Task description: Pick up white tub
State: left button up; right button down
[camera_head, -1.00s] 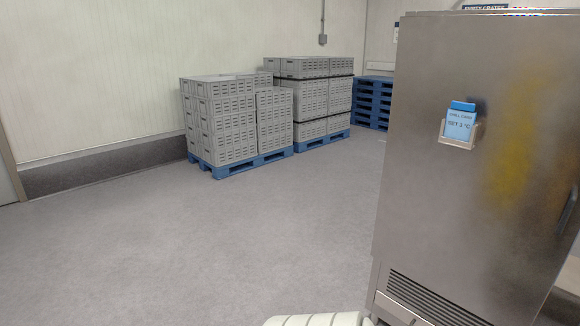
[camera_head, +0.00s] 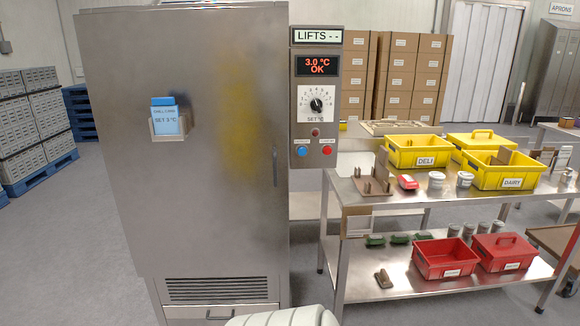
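Two small white round containers, which look like tubs, stand on the upper shelf of the steel table: one white tub (camera_head: 436,180) and a second white tub (camera_head: 465,179) to its right. They are close in front of the yellow bins. A red-and-white item (camera_head: 407,182) lies left of them. They are small in the picture, so I cannot tell their labels. Neither of my grippers is in view.
A steel cabinet (camera_head: 190,150) with a control panel (camera_head: 317,95) stands left of the table (camera_head: 345,268). Yellow bins marked DELI (camera_head: 425,160) and DAIRY (camera_head: 511,182) stand on top. Red bins (camera_head: 444,272) are on the lower shelf. Grey floor is open at left.

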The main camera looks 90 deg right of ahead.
aim_at(436, 179)
jog(key=z, duration=3.75)
